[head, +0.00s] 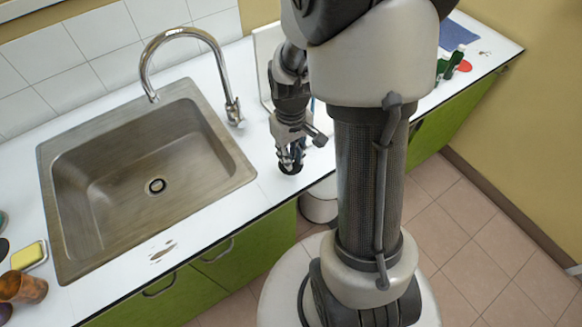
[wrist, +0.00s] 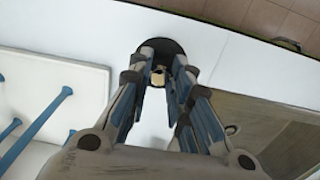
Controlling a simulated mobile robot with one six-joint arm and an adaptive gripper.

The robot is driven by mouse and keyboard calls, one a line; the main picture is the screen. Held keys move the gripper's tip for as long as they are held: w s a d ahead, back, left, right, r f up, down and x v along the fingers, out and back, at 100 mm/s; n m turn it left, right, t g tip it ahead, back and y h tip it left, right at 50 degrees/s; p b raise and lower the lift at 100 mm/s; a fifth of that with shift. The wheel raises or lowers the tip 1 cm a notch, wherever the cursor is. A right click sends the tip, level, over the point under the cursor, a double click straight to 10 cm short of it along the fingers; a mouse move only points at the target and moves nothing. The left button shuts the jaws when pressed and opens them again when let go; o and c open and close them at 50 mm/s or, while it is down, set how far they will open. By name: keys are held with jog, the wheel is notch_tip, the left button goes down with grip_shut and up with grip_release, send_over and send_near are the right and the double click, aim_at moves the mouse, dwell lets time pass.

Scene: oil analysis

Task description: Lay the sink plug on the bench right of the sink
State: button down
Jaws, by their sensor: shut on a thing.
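The sink plug (head: 290,168) is a dark round disc at the white bench surface, right of the sink (head: 247,170). In the wrist view the plug (wrist: 150,48) is a black disc with a small pale knob between the fingertips. My gripper (head: 289,157) points down over the bench and is shut on the plug; the fingers also show in the wrist view (wrist: 160,78). The plug is on or just above the bench; I cannot tell if it touches. The fingers hide part of it.
A chrome faucet (head: 233,110) stands behind the sink. A white rack with blue pegs (wrist: 50,110) is beside my gripper. The bench front edge (head: 270,207) is close. Green bottles (head: 452,62) stand at the far right. Bare bench (head: 262,150) lies between sink and gripper.

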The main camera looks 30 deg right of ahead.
jog(key=shift+f+b, duration=0.8)
jog(key=shift+f, duration=1.55)
jog(key=shift+f, duration=0.1)
jog(key=c, duration=1.5)
grip_release()
jog(key=shift+f, duration=0.1)
jog(key=shift+o, duration=0.2)
notch_tip(320, 180, up, 13)
jog(key=p, duration=0.4)
jog(key=shift+f, duration=0.15)
jog(key=s+a+r+t, duration=0.2)
jog(key=s+a+r, duration=0.3)
jog(key=r, duration=0.3)
jog(key=s+a+r+t, duration=0.2)
jog(key=s+a+r, duration=0.3)
jog(key=s+r, duration=0.3)
jog(key=shift+s+a+t, duration=0.3)
jog(key=shift+a, duration=0.05)
